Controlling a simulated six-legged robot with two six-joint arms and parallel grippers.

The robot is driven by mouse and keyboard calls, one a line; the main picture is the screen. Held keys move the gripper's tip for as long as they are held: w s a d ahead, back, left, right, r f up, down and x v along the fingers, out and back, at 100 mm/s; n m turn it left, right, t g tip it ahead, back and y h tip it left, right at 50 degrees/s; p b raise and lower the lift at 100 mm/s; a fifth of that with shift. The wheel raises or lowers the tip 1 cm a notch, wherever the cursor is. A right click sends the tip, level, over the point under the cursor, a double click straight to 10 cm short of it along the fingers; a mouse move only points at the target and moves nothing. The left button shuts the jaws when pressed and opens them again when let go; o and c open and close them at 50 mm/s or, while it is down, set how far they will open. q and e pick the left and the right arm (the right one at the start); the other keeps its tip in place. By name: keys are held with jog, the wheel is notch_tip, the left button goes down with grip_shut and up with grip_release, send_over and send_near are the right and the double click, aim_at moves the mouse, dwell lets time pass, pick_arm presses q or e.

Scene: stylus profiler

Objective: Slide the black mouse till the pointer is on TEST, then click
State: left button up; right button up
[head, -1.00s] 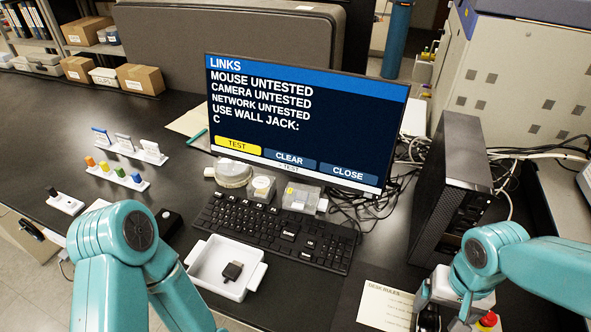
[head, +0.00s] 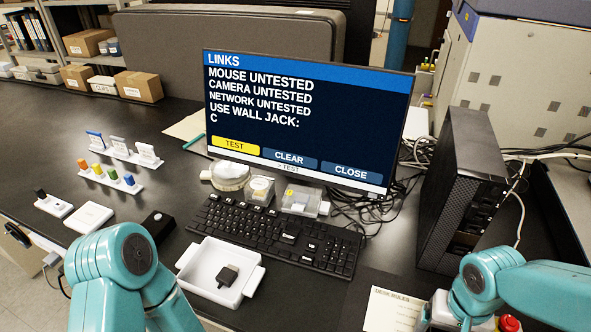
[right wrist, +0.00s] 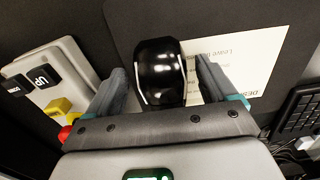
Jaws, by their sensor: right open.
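The black mouse (right wrist: 160,72) is glossy and sits between the spread fingers of my right gripper (right wrist: 163,66) in the right wrist view. The gripper is open, with gaps seen on both sides of the mouse. The mouse does not show in the head view. The monitor (head: 308,112) reads LINKS, MOUSE UNTESTED. Its TEST button (head: 234,146) is yellow, while CLEAR (head: 290,159) and CLOSE (head: 350,172) are blue. I cannot make out a pointer. My left arm shows at lower left, but its gripper is out of view.
A DESK RULES paper (head: 392,310) lies by the mouse. A keyboard (head: 275,237) and a white tray (head: 205,286) with a dark plug stand left of it. A black computer tower (head: 462,190) stands at right. UP/DOWN buttons (right wrist: 45,82) and a red button (head: 510,323) are near the right gripper.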

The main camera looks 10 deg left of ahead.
aim_at(363, 319)
jog(key=c, duration=1)
jog(key=shift+w+a+b, duration=0.15)
jog(key=shift+w+a, duration=0.15)
jog(key=shift+a, duration=0.9)
jog(key=shift+w+a+b, duration=0.2)
jog(key=shift+w+a, duration=0.05)
jog(key=shift+a, duration=0.9)
jog(key=shift+w+a+b, duration=0.15)
jog(key=shift+w+a, duration=0.15)
jog(key=shift+a, duration=0.9)
jog(key=shift+w+a, duration=0.3)
jog(key=shift+a, duration=0.95)
jog(key=shift+w+a, duration=0.35)
jog(key=shift+a, duration=0.95)
jog(key=shift+w+a, duration=0.3)
jog(key=shift+a, duration=0.95)
jog(key=o, duration=1.1)
jog(key=shift+c, duration=0.2)
